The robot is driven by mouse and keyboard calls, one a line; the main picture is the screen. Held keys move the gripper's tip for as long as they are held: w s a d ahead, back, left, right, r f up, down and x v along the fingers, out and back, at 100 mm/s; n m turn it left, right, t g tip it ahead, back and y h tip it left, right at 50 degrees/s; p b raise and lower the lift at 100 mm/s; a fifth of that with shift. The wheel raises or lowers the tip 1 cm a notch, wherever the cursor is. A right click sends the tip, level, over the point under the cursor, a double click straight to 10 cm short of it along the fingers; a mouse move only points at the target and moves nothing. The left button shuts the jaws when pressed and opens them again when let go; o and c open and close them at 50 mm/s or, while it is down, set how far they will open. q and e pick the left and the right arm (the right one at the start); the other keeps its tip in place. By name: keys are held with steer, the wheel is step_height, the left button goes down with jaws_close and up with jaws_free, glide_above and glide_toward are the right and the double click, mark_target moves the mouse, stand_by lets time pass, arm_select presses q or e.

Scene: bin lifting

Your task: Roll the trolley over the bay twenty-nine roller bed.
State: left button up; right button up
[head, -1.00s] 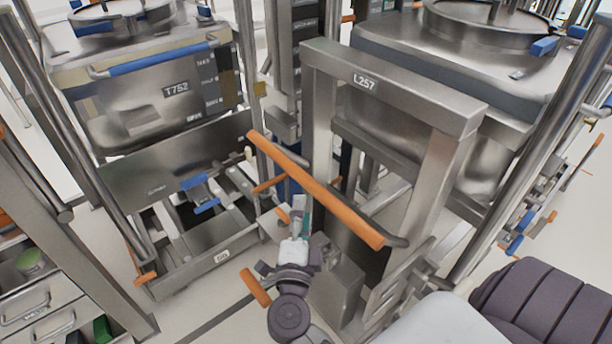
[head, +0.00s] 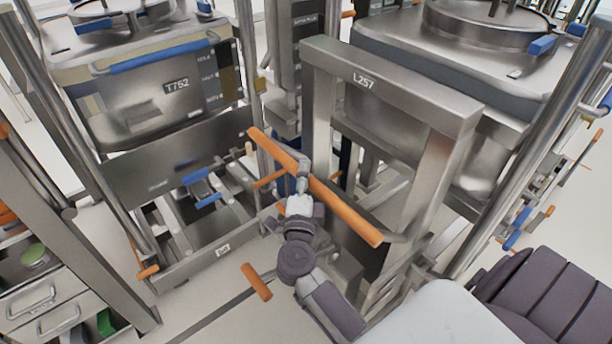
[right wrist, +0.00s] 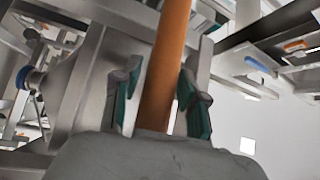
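The trolley (head: 390,85) is a tall steel frame labelled L257, with a long orange push handle (head: 345,212) across its near side. My right gripper (head: 303,172) is at the middle of this handle. In the right wrist view, the orange handle (right wrist: 164,70) lies between the green-padded fingers of my right gripper (right wrist: 160,100). The fingers stand open around it, with a narrow gap on the left; contact on the right is unclear. A low steel bed (head: 190,262) stands at left under bin T752; its small label is unreadable, so I cannot confirm bay twenty-nine. My left gripper is out of view.
Steel bin T752 (head: 140,105) hangs at left between upright posts. Another large steel bin (head: 490,110) stands behind the trolley. A drawer cabinet (head: 50,300) is at lower left. An orange lever (head: 257,282) sticks out low beside my arm. Some floor (head: 205,320) is clear in front.

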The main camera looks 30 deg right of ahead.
jaws_close()
steer(key=shift+d, duration=0.1)
